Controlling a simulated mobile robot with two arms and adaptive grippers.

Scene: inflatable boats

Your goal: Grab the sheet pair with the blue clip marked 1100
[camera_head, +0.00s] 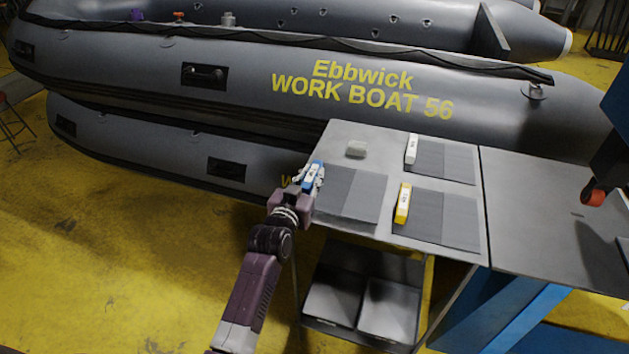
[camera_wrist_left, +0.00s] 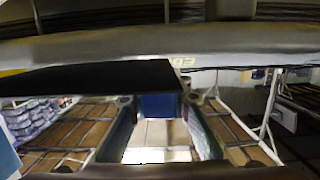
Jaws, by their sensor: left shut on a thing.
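The blue clip (camera_head: 313,174) sits on the left edge of a pair of grey sheets (camera_head: 352,196) at the left side of the table. Its marking is too small to read. My left gripper (camera_head: 312,182) is shut on the blue clip at the table's left edge. In the left wrist view the blue clip (camera_wrist_left: 158,106) is between the fingers, and a dark sheet (camera_wrist_left: 95,78) stretches left from it. In the head view the sheets look flat on or just above the table; I cannot tell which. My right gripper is not in view.
The grey table (camera_head: 365,129) also bears sheet pairs with a white clip (camera_head: 411,149) and a yellow clip (camera_head: 402,203). Grey inflatable boats (camera_head: 240,75) stand close behind. Trays (camera_head: 333,301) sit below the table.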

